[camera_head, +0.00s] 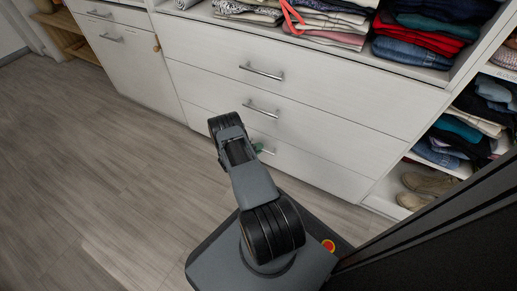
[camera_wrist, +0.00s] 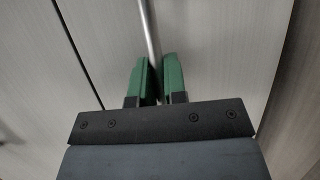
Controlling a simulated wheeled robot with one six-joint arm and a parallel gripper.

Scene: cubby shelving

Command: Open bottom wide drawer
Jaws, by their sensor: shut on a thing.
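The bottom wide drawer (camera_head: 315,167) is the lowest of three white wide drawers in the head view. Its front looks flush with the drawers above. Its metal bar handle (camera_head: 268,152) shows just right of my gripper (camera_head: 257,148), which is partly hidden behind my arm. In the wrist view the handle (camera_wrist: 149,35) runs down between the two green fingers of my gripper (camera_wrist: 160,80). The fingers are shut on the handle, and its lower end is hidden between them.
Two more wide drawers (camera_head: 300,82) with bar handles sit above. Folded clothes (camera_head: 420,45) fill the open shelf over them. A cubby at right holds clothes and shoes (camera_head: 430,182). A cabinet door (camera_head: 130,60) stands at left. The wood floor (camera_head: 90,170) at left is clear.

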